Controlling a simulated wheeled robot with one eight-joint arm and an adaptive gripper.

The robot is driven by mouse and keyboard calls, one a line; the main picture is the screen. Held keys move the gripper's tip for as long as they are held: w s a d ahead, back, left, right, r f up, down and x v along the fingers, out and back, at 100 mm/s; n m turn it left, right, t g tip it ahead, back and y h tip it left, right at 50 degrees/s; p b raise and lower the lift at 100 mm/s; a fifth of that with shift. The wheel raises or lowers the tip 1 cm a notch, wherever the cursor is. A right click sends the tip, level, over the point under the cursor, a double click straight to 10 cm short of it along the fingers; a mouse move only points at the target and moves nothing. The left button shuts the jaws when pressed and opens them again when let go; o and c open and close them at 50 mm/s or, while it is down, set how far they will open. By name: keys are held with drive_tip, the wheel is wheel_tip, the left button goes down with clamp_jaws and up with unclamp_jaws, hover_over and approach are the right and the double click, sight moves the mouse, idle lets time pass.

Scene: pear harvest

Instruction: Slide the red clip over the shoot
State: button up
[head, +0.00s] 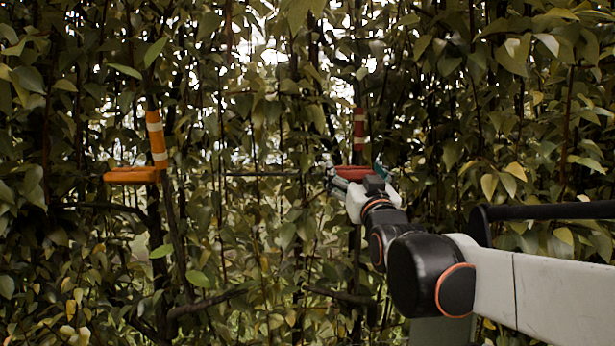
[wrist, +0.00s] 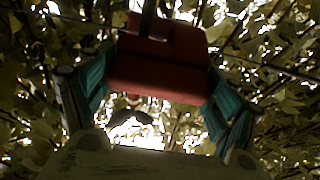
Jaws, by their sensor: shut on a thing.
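The red clip (head: 350,172) is in my gripper (head: 352,178), among the leaves right of centre in the head view. In the wrist view the red clip (wrist: 160,68) spans between the two green fingers of my gripper (wrist: 158,88), which is shut on it. A shoot with a red and white striped band (head: 359,128) stands upright just above the clip in the head view. In the wrist view a dark stem (wrist: 148,18) meets the clip's far edge. I cannot tell whether the clip is around the shoot or only beside it.
An orange clip (head: 132,175) sits at the left, by an upright shoot with an orange and white band (head: 157,140). A thin horizontal wire (head: 262,174) runs between the two shoots. Dense leaves and branches (head: 208,302) surround my arm.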

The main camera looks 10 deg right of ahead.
drive_tip(key=shift+d, duration=0.1)
drive_tip(key=o, duration=1.5)
drive_tip(key=shift+d, duration=0.1)
drive_tip(key=shift+c, duration=0.2)
drive_tip(key=shift+d, duration=0.25)
drive_tip(key=shift+a, duration=0.15)
drive_tip(key=shift+a, duration=0.1)
